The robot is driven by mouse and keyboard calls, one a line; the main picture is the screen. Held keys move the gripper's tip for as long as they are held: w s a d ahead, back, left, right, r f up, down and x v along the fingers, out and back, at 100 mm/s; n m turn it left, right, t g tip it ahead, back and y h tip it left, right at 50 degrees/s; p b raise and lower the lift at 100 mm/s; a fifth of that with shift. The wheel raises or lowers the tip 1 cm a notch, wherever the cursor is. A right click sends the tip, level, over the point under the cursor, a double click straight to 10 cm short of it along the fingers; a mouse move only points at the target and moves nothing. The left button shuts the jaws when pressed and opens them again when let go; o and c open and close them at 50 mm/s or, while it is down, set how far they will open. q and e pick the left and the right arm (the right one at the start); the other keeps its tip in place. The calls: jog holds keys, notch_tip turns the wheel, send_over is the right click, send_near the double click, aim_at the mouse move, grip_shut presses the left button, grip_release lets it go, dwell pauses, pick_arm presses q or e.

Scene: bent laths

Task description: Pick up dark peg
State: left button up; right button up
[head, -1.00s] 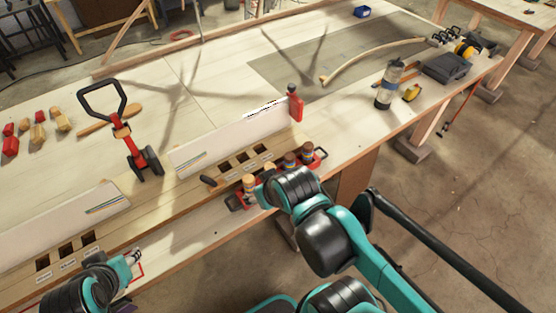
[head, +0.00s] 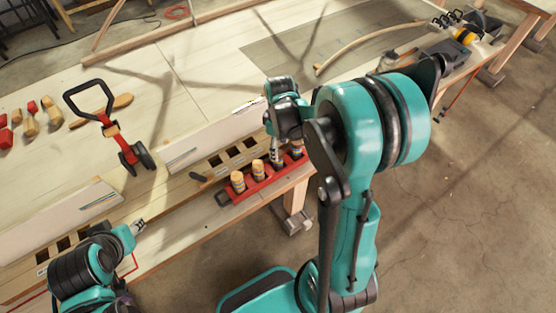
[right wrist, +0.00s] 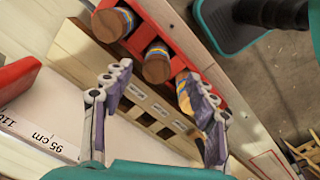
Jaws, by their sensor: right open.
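A red rack (head: 262,186) at the table's front edge holds several upright pegs with striped bands. Two light pegs (head: 237,182) stand at its left. A dark brown peg (head: 298,151) stands at its right end; it also shows at the top of the right wrist view (right wrist: 112,22). Beside it another brown-topped peg (right wrist: 157,64) lies between my right fingertips in that view. My right gripper (head: 276,155) is open, pointing down over the rack, and hides part of this peg in the head view. My left gripper (head: 139,226) is at lower left, jaw state unclear.
A wooden strip with square slots (head: 233,157) and a white upright board (head: 215,138) stand behind the rack. A bent lath (head: 365,50) lies farther back.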

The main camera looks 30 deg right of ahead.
aim_at(278, 166)
jog(key=shift+d+f, duration=0.1)
jog(key=shift+f, duration=0.35)
jog(key=f, duration=0.2)
jog(key=f+b, duration=0.1)
jog(key=f, duration=0.4)
jog(key=shift+w+f+b, duration=0.15)
jog(key=shift+w+b, duration=0.2)
jog(key=shift+b, duration=0.05)
jog(key=shift+c, duration=0.3)
jog(key=c, duration=1.2)
